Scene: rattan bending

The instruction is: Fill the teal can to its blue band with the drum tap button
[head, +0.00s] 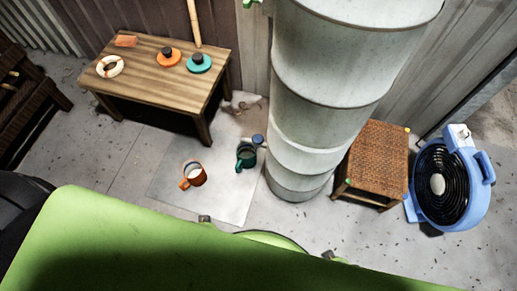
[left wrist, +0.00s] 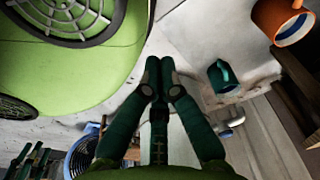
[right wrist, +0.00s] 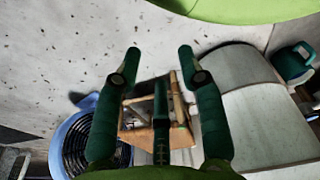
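The teal can (head: 246,156) stands upright on a pale mat (head: 225,198) at the foot of the tall white drum (head: 325,110). A small blue-grey part, seemingly the tap (head: 257,139), sits at the drum's side just above the can. The teal can also shows in the left wrist view (left wrist: 222,76) and right wrist view (right wrist: 293,62). Its water level and band cannot be made out. My left gripper (left wrist: 159,64) has its fingertips together, empty, apart from the can. My right gripper (right wrist: 159,57) is open and empty. Neither gripper shows in the head view.
An orange can (head: 193,176) stands left of the teal can. A wooden table (head: 165,72) behind holds an orange lid (head: 168,57), a teal lid (head: 199,63) and a pale ring (head: 110,66). A woven stool (head: 378,155) and blue fan (head: 447,185) stand right of the drum.

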